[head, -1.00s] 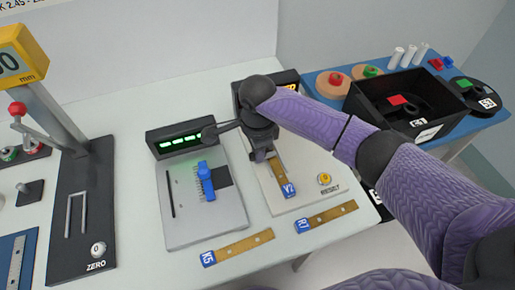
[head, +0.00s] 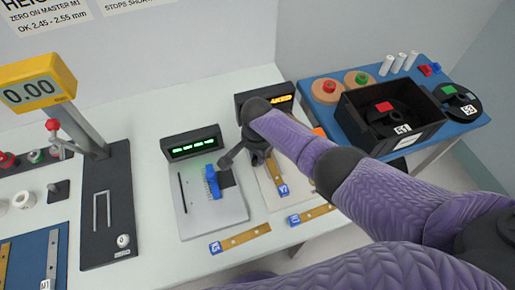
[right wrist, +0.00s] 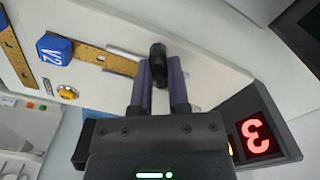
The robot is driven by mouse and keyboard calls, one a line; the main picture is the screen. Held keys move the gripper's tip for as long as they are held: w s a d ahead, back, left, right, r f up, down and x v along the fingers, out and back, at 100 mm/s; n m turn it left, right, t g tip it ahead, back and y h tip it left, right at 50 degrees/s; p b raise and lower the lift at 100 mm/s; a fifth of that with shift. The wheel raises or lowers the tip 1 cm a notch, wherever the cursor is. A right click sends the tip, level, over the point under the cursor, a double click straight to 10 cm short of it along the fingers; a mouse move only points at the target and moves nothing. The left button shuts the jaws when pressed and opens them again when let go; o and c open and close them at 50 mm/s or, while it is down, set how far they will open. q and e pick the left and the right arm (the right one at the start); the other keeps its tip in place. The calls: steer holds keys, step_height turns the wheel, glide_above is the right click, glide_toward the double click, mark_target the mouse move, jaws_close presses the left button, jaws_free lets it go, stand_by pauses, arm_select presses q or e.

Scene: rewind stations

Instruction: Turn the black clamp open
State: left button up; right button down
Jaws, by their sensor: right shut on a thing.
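The black clamp (right wrist: 157,52) shows in the right wrist view as a dark knob between my fingertips. My right gripper (right wrist: 160,82) is shut on it, over the pale test station. In the head view my right gripper (head: 262,158) hangs over the same station and hides the clamp. A brass strip (right wrist: 91,53) with a blue tag marked V2 (right wrist: 54,48) lies on the station plate, its inner end close to the clamp. The tag also shows in the head view (head: 283,189). My left gripper is not in view.
A station with a green display (head: 191,142) and a blue connector (head: 213,181) stands to the left. Two tagged brass strips (head: 245,237) (head: 313,214) lie in front. A black bin (head: 372,127) is on the blue table at right. A height gauge (head: 99,190) stands at left.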

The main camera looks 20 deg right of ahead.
steer(key=n, duration=0.4)
steer(key=shift+n+p, duration=0.3)
steer(key=shift+p, duration=0.05)
steer(key=n, duration=0.5)
steer(key=shift+n, duration=0.7)
steer(key=shift+p, duration=0.3)
